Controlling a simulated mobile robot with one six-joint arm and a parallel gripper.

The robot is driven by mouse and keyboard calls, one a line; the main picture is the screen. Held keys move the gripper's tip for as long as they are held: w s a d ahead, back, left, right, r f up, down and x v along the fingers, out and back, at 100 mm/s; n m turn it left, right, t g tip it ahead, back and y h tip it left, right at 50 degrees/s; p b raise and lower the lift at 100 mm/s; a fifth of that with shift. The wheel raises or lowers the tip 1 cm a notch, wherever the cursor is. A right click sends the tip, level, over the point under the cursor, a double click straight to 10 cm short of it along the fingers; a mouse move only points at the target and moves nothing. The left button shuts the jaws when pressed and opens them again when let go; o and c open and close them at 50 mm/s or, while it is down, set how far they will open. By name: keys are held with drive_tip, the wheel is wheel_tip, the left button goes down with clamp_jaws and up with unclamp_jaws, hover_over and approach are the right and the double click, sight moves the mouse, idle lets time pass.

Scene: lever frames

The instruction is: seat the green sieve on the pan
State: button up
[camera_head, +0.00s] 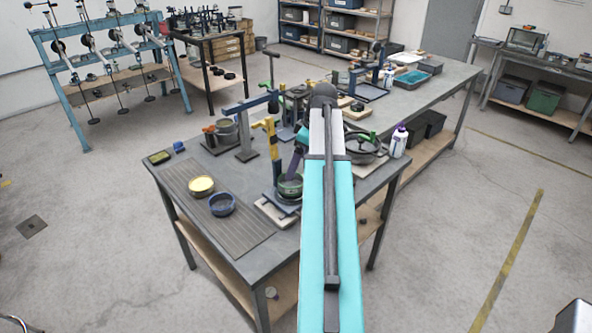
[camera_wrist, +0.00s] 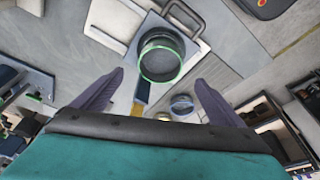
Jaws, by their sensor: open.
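The green sieve (camera_head: 290,184), a round ring with a green rim and dark inside, is at the front of the table, over a dark square pan (camera_head: 286,207). In the wrist view the sieve (camera_wrist: 162,66) is above the grey pan plate (camera_wrist: 187,22); I cannot tell whether it is fully seated or tilted. My gripper (camera_head: 297,160) is just above the sieve in the head view. In the wrist view its purple fingers (camera_wrist: 159,80) are spread, with empty space between them and the sieve just beyond their tips. My arm hides part of the table.
A yellow round sieve (camera_head: 201,185) and a blue one (camera_head: 222,204) stand on the ribbed mat (camera_head: 245,228) to the left. A yellow post (camera_head: 270,140) rises close behind my gripper. A dark pot (camera_head: 362,150) and a white bottle (camera_head: 398,142) stand to the right.

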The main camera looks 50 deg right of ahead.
drive_tip(key=b+v, duration=0.1)
drive_tip(key=v, duration=0.4)
drive_tip(key=shift+s+f, duration=0.1)
idle(1.2)
